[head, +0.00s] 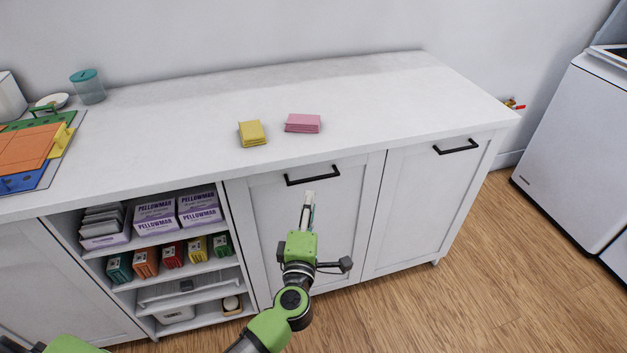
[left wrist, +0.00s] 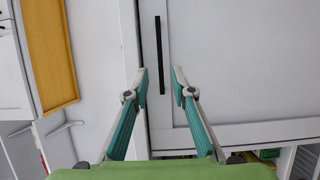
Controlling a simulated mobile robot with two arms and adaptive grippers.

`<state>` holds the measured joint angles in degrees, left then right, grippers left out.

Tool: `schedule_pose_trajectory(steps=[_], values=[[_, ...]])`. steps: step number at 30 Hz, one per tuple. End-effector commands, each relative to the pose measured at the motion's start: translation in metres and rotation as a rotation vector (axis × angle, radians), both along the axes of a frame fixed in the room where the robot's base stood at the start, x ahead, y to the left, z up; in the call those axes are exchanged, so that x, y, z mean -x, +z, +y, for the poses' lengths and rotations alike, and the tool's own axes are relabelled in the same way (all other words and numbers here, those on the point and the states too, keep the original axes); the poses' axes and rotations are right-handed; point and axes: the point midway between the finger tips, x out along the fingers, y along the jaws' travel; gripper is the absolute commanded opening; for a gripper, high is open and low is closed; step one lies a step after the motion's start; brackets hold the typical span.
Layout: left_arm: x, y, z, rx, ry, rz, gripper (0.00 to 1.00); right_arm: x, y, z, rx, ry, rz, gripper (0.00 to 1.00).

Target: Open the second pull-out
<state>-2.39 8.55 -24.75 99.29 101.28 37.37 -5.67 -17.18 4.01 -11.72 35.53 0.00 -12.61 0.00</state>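Two white pull-out fronts are side by side under the counter. The left front (head: 345,215) has a black bar handle (head: 312,176); the right front (head: 415,215) has its own black handle (head: 456,147). Both are shut. My left gripper (head: 309,195) is in front of the left front, just below its handle. In the left wrist view the left gripper (left wrist: 161,76) is open, with a black bar handle (left wrist: 159,40) lined up between its fingertips. The fingers are not closed on it; I cannot tell the remaining distance. My right gripper is not in view.
Open shelves (head: 165,245) with boxes are left of the pull-outs. A yellow stack (head: 252,133) and a pink stack (head: 303,123) lie on the white countertop (head: 400,95). A white appliance (head: 580,150) stands at right. The wooden floor (head: 480,270) before the right front is clear.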

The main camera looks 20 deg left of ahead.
Motion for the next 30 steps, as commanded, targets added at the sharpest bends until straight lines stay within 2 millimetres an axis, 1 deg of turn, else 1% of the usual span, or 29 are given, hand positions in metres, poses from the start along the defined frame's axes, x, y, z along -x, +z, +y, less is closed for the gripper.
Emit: schedule_pose_trajectory(steps=[1, 3, 9, 12, 15, 20, 28, 29, 30], values=[[-0.012, 0.001, 0.003, -0.002, 0.001, -0.003, 0.23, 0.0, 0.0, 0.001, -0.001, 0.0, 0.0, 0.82], [-0.026, 0.001, 0.006, -0.003, 0.001, -0.003, 0.23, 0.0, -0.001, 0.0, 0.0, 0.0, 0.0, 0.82], [-0.065, 0.0, 0.013, -0.001, 0.0, -0.002, 0.23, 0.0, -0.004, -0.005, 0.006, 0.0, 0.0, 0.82], [-0.079, -0.001, 0.016, -0.002, 0.0, -0.001, 0.23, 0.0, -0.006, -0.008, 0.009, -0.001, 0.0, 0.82], [-0.089, -0.001, 0.018, -0.003, 0.0, 0.001, 0.23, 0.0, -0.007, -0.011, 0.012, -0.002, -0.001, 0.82], [-0.097, -0.001, 0.02, -0.001, 0.0, 0.001, 0.23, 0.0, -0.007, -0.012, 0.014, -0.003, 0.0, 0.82], [-0.098, -0.001, 0.02, -0.001, -0.001, 0.001, 0.23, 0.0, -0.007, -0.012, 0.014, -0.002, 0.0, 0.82], [-0.098, -0.001, 0.02, -0.001, -0.001, 0.001, 0.18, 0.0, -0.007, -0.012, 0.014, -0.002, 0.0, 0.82], [-0.098, -0.001, 0.02, -0.001, -0.001, 0.001, 0.08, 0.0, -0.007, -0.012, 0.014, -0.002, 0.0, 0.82]])
